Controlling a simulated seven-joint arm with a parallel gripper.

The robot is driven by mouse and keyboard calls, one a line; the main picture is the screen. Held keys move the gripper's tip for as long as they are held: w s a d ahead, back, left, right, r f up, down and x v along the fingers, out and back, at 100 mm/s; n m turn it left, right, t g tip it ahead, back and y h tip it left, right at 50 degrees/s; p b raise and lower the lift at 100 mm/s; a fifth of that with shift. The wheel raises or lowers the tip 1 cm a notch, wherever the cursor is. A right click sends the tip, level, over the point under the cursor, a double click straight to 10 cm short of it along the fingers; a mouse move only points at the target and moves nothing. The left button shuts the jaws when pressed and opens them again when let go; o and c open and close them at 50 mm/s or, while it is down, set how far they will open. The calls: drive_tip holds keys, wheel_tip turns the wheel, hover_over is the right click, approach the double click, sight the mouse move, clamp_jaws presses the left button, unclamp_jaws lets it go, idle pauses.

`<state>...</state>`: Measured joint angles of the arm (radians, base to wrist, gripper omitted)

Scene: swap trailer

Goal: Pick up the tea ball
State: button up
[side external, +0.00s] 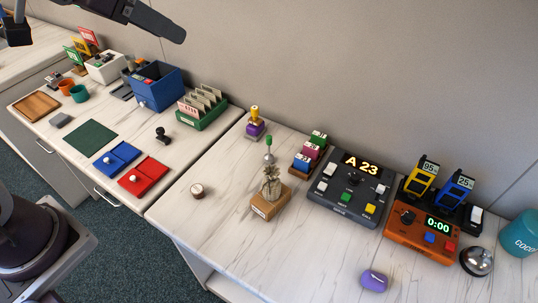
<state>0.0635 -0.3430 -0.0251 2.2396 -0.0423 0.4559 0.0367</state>
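What looks like the tea ball (268,157) is a small silvery ball with a green upright handle. It is in the middle of the side external view, right above or behind a clear jar with dried plant matter (271,188) on a small wooden block (264,209). I cannot tell whether it touches the jar. Dark parts of my arm show along the top left edge, far up and left of the ball. A black end piece (16,32) at the top left corner may be my gripper. Its fingers are not clear, and nothing of mine is near the ball.
Behind the ball are a purple-and-yellow piece (255,124) and a rack of coloured blocks (308,157). A grey console (348,190) stands close on the right, then an orange timer (424,228) and a bell (477,261).

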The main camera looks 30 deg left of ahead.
sight(268, 145)
drive_tip(key=w+d+f+t+h, duration=0.1)
drive_tip(key=w+d+f+t, duration=0.15)
drive_tip(key=w, duration=0.55)
drive_tip(key=w+d+f+t, duration=0.2)
drive_tip(key=w+d+f, duration=0.1)
drive_tip(key=w, duration=0.6)
drive_tip(key=shift+m, duration=0.3)
wheel_tip(268, 145, down, 32)
drive_tip(key=shift+s+f, duration=0.1)
drive_tip(key=shift+f, duration=0.1)
drive_tip(key=x, duration=0.7)
drive_tip(key=shift+s+f, duration=0.15)
drive_tip(key=shift+f, duration=0.35)
drive_tip(key=shift+c, duration=0.4)
clamp_jaws()
